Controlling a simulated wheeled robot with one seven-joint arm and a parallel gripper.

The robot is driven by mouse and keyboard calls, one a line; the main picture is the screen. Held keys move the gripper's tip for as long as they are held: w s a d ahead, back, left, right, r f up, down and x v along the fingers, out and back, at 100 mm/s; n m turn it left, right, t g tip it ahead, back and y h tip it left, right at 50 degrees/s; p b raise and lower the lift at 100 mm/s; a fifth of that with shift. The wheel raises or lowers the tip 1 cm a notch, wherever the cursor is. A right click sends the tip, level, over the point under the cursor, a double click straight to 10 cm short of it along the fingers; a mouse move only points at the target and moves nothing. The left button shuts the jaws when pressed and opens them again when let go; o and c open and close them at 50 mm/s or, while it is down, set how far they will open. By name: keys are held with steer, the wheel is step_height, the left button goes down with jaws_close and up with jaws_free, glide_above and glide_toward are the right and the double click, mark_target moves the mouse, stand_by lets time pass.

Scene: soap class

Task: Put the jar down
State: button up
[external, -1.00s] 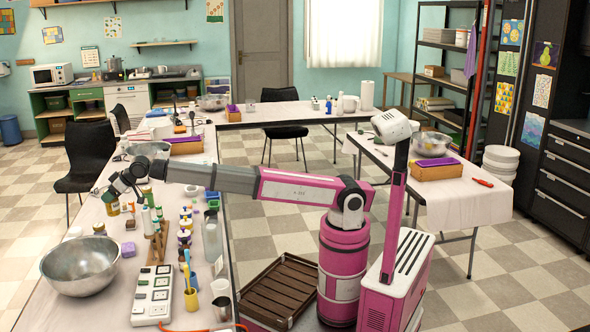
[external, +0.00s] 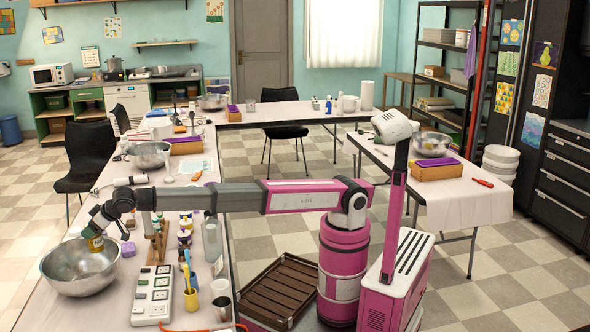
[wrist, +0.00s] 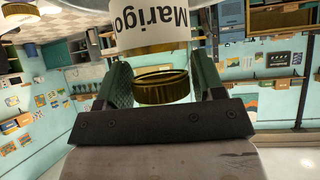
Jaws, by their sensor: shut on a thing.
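My gripper (external: 90,232) is shut on a small jar (external: 96,244) with a pale label and yellow-gold parts. The jar is at the far side of the large metal bowl (external: 75,287), over or just inside its rim; I cannot tell if it touches the bowl. In the wrist view, the jar (wrist: 155,22) shows a white label reading "Marigo". A gold lid (wrist: 162,85) sits between the two fingers (wrist: 163,88). The jar's far end is cut off by the frame.
A purple block (external: 128,249) lies right of the bowl. Another metal bowl (external: 149,155) stands farther back.

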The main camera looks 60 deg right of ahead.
step_height(320, 180, down, 11)
steer(key=shift+r, duration=0.15)
stand_by(0.4)
steer(key=shift+f, duration=0.6)
steer(key=o, duration=1.2)
steer(key=shift+r, duration=0.1)
steer(key=v, duration=1.2)
steer(key=shift+r, duration=0.55)
steer(key=shift+c, duration=0.2)
